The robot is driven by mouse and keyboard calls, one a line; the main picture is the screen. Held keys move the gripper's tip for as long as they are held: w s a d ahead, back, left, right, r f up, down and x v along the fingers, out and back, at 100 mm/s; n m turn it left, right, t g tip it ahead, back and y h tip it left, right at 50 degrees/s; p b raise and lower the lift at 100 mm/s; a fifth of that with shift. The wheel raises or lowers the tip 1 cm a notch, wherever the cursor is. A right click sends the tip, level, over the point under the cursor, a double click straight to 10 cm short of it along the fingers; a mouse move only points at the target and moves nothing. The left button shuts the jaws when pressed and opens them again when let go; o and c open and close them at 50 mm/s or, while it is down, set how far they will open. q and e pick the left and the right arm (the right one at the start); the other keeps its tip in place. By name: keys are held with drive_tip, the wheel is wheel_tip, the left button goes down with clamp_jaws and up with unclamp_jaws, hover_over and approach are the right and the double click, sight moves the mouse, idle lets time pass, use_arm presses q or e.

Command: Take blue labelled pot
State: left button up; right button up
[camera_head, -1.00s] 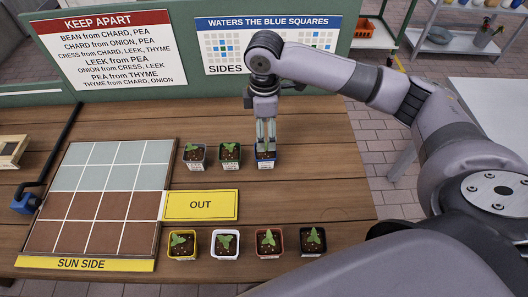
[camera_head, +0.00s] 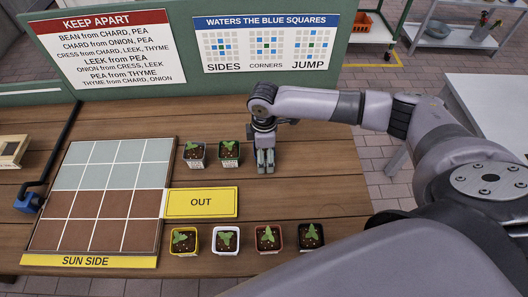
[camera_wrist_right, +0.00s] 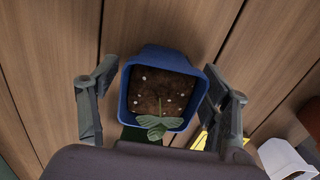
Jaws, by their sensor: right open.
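In the right wrist view a blue pot (camera_wrist_right: 130,100) with dark soil, white specks and a small green seedling stands on wooden boards. My right gripper (camera_wrist_right: 160,75) is open, with one finger on each side of the pot. Whether a finger touches the pot I cannot tell. In the head view my right gripper (camera_head: 265,168) points down at the table, right of two dark pots, and hides the blue pot. The pot's label does not show. My left gripper is not in view.
Two dark pots (camera_head: 194,160) (camera_head: 229,158) stand just left of my right gripper. A yellow OUT sign (camera_head: 201,203) lies in front of them. Yellow, white, brown and black pots (camera_head: 226,251) line the front. A planting grid (camera_head: 103,195) lies left. Rule boards (camera_head: 110,47) stand behind.

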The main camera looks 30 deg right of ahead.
drive_tip(key=shift+c, duration=0.2)
drive_tip(key=c, duration=1.4)
